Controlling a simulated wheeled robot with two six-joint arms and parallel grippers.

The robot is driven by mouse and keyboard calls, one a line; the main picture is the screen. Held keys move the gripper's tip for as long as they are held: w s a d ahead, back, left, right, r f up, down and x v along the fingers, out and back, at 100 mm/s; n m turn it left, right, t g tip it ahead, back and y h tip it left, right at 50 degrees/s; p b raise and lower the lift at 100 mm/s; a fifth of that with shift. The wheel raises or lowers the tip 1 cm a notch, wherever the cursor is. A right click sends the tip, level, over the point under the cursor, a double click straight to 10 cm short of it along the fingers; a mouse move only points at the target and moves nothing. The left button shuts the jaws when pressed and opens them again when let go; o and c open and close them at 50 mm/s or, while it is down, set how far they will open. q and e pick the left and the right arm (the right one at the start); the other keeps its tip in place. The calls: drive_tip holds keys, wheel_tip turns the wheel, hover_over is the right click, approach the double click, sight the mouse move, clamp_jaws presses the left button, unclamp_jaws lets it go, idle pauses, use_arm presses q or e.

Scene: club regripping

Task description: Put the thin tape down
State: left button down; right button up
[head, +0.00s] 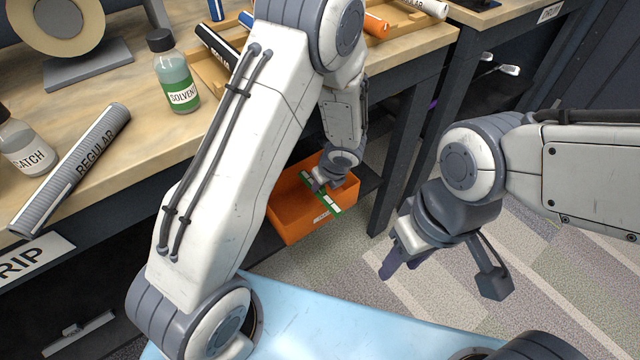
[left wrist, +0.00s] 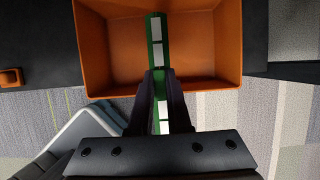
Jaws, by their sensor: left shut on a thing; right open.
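The thin tape (head: 328,201) is a narrow green strip with white patches. My left gripper (head: 321,183) is shut on it at the orange bin (head: 290,225). In the left wrist view the tape (left wrist: 155,33) runs lengthwise between my left fingers (left wrist: 155,85), its far part over the open bin (left wrist: 231,45). Its near part reaches past the bin's near rim. I cannot tell whether it touches the bin. My right gripper (head: 402,258) is open and empty, over the floor right of the bin.
The workbench (head: 110,155) holds a grey roll marked REGULAR (head: 75,165), a solvent bottle (head: 174,75), a second bottle (head: 22,145) and a wooden rack (head: 209,72) with rolls. A bench leg (head: 388,180) stands close to the bin's right. Patterned floor (head: 560,290) is clear at the right.

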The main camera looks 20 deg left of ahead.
use_arm(q)
drive_tip(key=shift+f+b, duration=0.4)
drive_tip(key=shift+f, duration=0.1)
drive_tip(key=c, duration=0.9)
unclamp_jaws()
drive_tip(key=shift+o, duration=0.2)
